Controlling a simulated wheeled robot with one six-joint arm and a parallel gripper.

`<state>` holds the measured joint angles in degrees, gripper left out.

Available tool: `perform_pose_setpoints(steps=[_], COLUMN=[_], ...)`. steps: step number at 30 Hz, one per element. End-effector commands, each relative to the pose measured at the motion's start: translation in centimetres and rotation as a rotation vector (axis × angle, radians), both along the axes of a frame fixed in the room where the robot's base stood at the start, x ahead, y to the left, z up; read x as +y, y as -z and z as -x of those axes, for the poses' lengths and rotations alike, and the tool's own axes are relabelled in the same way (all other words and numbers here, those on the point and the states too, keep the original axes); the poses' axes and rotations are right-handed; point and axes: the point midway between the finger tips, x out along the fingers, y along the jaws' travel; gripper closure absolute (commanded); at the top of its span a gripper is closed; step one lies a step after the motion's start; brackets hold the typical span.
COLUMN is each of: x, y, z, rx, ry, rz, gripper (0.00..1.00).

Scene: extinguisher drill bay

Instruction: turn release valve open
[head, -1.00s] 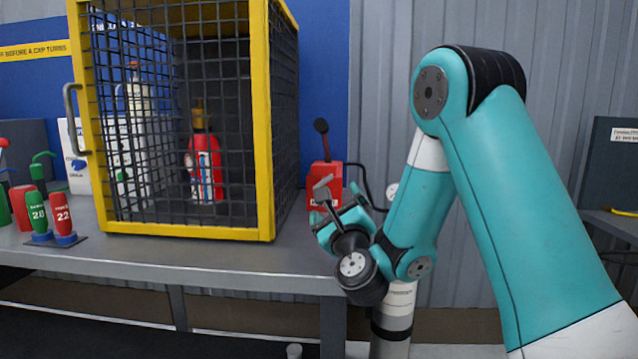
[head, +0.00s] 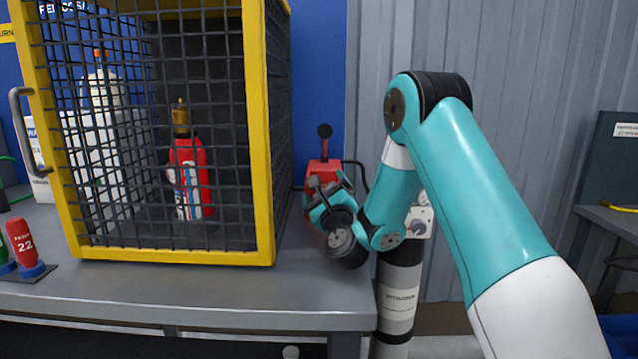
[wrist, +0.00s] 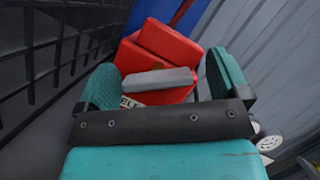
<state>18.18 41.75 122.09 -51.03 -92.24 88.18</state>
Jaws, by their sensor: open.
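The red unit (head: 324,170) with an upright black-knobbed lever stands on the bench just right of the cage. It also shows in the wrist view (wrist: 165,45), with a grey bar (wrist: 160,80) across its near side. The bar looks like the release valve's handle, but I cannot be sure. My gripper (head: 330,197) is in front of the red unit and partly hides it. In the wrist view, its teal fingers (wrist: 165,85) are spread, one on each side of the bar. I cannot tell whether either finger touches it.
A grey post (head: 398,290) stands beside the bench's right end.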

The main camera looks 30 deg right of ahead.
Motion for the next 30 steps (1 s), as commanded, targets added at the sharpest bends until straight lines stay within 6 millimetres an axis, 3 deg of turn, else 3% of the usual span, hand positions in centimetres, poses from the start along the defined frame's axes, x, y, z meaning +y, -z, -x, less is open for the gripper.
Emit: perform_pose_setpoints(steps=[8, 15, 20, 30], x=[0.58, 0.55, 0.45, 0.32], y=[-0.03, -0.02, -0.04, 0.01], z=[-0.26, -0.24, -0.21, -0.17], rx=[0.001, 0.001, 0.015, 0.197], ry=[-0.009, -0.009, -0.008, -0.006], rz=[0.0, 0.0, 0.02, 0.285], gripper=[0.06, 0.56, 0.56, 0.56])
